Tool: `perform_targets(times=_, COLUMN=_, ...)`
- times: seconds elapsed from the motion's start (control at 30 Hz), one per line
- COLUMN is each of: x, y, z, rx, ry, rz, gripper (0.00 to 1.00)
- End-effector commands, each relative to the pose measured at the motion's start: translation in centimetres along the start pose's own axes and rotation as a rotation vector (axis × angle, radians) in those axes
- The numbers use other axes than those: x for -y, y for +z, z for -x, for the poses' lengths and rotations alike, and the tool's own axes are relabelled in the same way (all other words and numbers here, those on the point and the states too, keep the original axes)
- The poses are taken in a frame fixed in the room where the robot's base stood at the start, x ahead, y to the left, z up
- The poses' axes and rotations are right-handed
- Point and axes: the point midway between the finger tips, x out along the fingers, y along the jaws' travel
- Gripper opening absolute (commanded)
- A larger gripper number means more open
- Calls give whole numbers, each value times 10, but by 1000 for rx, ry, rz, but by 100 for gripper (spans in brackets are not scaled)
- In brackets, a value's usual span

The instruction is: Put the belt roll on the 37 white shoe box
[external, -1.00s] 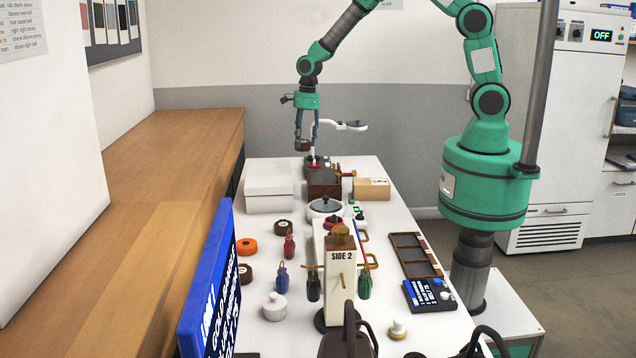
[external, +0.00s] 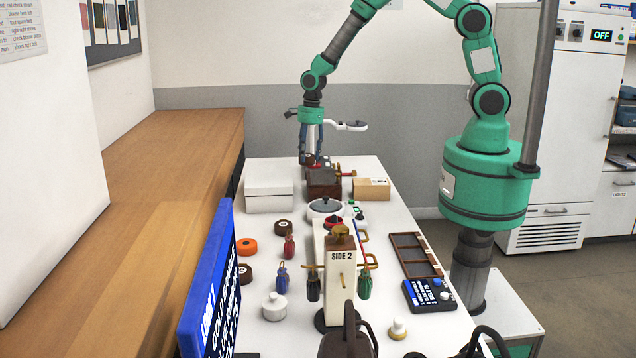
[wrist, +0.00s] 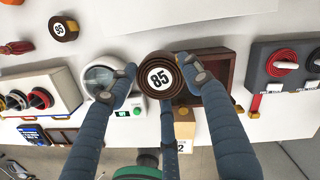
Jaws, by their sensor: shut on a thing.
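My gripper (external: 309,160) is shut on a brown belt roll (wrist: 160,77), whose white label reads 85 in the wrist view. In the external view my gripper is at the far end of the table, over or just beyond the dark brown box (external: 323,191). A white shoe box (external: 268,200) with a lid stands left of that box, nearer the camera than my gripper. No 37 can be read on it. The held roll is small and partly covered by the fingers in the external view.
A cardboard box (external: 371,189) stands right of the brown box. Other rolls, brown (external: 283,227) and orange (external: 246,246), lie along the table's left side. A white-handled lamp-like part (external: 350,126) juts out by my wrist.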

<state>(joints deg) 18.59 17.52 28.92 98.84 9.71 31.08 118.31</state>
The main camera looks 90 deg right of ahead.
Motion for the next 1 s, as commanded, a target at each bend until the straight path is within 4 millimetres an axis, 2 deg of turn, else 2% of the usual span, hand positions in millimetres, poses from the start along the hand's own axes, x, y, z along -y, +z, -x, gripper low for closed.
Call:
perform_targets(times=0.23, x=3, y=2, z=-1, rx=0, ry=0, rz=0, gripper=21)
perform_targets(times=0.37, x=12, y=9, z=-2, rx=1, ry=-1, rz=0, gripper=21)
perform_targets(times=1.0, x=90, y=72, z=-21, rx=0, ry=0, rz=-1, gripper=21)
